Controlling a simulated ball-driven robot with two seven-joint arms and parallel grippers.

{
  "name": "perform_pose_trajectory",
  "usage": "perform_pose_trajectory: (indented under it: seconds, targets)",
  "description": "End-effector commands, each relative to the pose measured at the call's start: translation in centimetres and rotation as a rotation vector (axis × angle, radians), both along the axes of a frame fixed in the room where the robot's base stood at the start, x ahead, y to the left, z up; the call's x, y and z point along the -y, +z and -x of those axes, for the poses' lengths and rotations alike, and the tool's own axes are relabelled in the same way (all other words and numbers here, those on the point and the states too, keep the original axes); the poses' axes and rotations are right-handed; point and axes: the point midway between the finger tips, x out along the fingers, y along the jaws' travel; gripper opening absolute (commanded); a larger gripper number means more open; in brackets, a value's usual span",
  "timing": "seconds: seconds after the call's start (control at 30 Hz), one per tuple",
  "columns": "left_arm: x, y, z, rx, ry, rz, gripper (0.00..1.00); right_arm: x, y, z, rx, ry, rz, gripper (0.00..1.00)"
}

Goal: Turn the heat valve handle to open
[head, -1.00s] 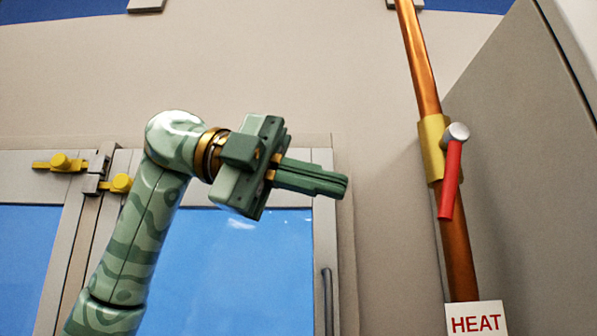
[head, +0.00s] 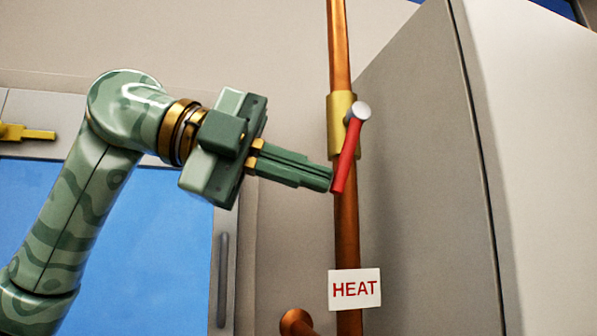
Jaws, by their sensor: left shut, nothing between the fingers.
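The heat valve is a brass body (head: 340,140) on a vertical copper pipe (head: 346,230). Its red handle (head: 346,158) hangs down from a grey pivot knob, nearly along the pipe, with its lower end tilted a little left. A white sign (head: 354,289) reading HEAT sits on the pipe below. My left gripper (head: 330,180) is shut and empty. Its fingertips are just left of the handle's lower end, very close to it; I cannot tell whether they touch. My right gripper is not in view.
A tall grey cabinet (head: 420,170) stands close on the right of the pipe. A window (head: 120,240) with a grey frame and a yellow latch (head: 25,133) is on the left, behind my arm. A copper pipe end (head: 297,322) sticks out at the bottom.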

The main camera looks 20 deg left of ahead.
Motion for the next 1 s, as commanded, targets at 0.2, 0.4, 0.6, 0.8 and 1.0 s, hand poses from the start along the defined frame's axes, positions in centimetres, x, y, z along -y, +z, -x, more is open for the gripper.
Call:
perform_pose_trajectory:
  seconds: [0.2,0.4,0.6,0.8,1.0]
  targets:
    - [0.8,-1.9,-0.6,0.070,-0.001,0.103,0.00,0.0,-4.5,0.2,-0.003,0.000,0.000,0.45]
    - [1.8,-2.1,-1.2,0.127,-0.001,0.187,0.00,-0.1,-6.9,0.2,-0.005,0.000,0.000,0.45]
    - [2.3,-1.8,-1.6,0.129,0.000,0.191,0.00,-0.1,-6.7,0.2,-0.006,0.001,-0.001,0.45]
    - [2.3,-1.8,-1.6,0.129,0.000,0.190,0.00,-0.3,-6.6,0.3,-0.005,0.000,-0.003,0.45]
    - [1.3,-1.7,-2.1,0.125,-0.002,0.192,0.00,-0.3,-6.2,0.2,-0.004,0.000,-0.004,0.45]
